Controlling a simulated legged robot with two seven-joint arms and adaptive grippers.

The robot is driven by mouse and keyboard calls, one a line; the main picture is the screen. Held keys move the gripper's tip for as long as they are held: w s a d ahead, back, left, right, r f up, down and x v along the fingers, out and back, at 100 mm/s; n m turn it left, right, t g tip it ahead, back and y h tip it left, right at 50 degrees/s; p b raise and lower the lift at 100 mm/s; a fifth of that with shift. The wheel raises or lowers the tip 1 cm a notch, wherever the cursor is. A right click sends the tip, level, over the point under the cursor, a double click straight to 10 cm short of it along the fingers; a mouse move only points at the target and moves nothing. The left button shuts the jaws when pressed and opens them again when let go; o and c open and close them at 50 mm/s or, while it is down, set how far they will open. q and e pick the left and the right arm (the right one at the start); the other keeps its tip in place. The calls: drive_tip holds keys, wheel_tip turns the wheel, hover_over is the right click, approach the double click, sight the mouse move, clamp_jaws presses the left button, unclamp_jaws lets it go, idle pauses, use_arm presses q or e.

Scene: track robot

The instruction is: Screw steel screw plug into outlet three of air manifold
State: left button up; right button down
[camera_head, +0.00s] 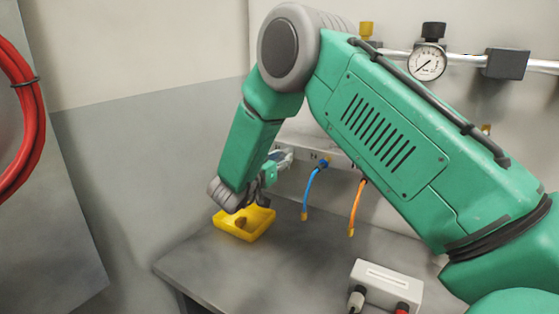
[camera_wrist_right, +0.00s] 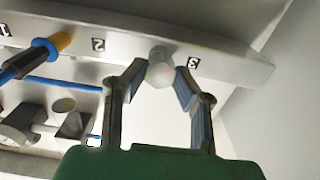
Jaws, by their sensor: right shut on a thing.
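The air manifold (camera_head: 318,142) is a pale bar on the back wall in the head view, partly hidden by my right arm. In the right wrist view the manifold (camera_wrist_right: 238,62) shows the labels 1, 2 and 3. My right gripper (camera_wrist_right: 160,76) is shut on the steel screw plug (camera_wrist_right: 160,66), a pale rounded piece between labels 2 and 3. The plug is at the manifold's face; I cannot tell whether it is threaded in. In the head view the right gripper (camera_head: 276,163) is small, near the manifold's left end. My left gripper is not in view.
A yellow tray (camera_head: 262,228) with a small brown item stands on the grey bench below the gripper. A blue hose (camera_head: 311,190) and an orange hose (camera_head: 356,205) hang from the manifold. A white box (camera_head: 388,283) with plugs stands at front. A gauge (camera_head: 427,63) is above.

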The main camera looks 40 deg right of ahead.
drive_tip(key=shift+f+m+b, duration=0.1)
drive_tip(key=shift+m+b, duration=0.5)
drive_tip(key=m+b, duration=1)
drive_tip(key=b, duration=0.1)
drive_tip(key=shift+m+b, duration=0.35)
drive_tip(key=shift+m, duration=0.15)
idle(0.3)
